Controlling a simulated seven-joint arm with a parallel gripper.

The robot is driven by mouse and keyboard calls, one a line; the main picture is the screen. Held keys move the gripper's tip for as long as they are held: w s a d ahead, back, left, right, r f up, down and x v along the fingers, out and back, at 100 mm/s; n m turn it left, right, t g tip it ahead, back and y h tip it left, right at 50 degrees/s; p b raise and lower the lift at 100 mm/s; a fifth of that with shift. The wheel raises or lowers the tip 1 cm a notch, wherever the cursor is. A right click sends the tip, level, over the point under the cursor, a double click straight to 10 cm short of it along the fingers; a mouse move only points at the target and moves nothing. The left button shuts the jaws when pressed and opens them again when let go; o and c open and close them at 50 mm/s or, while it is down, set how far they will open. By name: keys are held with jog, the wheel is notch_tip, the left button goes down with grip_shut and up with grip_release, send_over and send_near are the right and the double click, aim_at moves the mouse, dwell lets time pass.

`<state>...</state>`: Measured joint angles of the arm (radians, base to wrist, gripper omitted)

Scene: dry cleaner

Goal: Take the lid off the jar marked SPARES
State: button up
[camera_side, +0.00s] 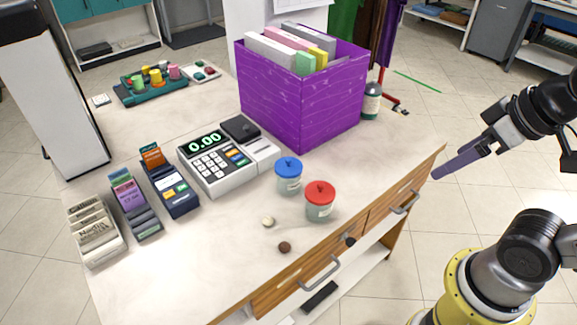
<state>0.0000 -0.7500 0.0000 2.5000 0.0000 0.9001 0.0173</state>
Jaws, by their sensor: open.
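Two small clear jars stand side by side near the front right of the counter. One has a blue lid (288,166) on a jar body (288,184) with a pale label. The other has a red lid (320,193) with a small dark knob, on a jar body (319,210). Both lids are on. The label writing is too small to read, so I cannot tell which jar is marked SPARES. My gripper (441,173) is at the right, beyond the counter's right edge, open and empty, apart from both jars.
A cash register (216,160) and card holders are left. A white button (268,222) and brown button (285,247) lie in front. The counter's front left (190,265) is clear.

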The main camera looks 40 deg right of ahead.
jog(key=w+a+r+m+g, duration=0.1)
jog(key=w+r+m, duration=0.4)
jog(key=w+m, duration=0.25)
jog(key=w+a+r+m+g, duration=0.1)
jog(key=w+r+m, duration=0.45)
jog(key=w, duration=0.35)
jog(key=m+g, duration=0.3)
jog(key=g, duration=0.1)
send_over(289, 159)
jog(key=f, duration=2.4)
jog(key=shift+d+f, duration=0.2)
jog(key=shift+d, duration=0.15)
jog(key=shift+a+f, duration=0.2)
jog(key=shift+f, duration=1.35)
jog(key=shift+a+f, duration=0.15)
jog(key=shift+f, duration=1.4)
jog(key=c, duration=1)
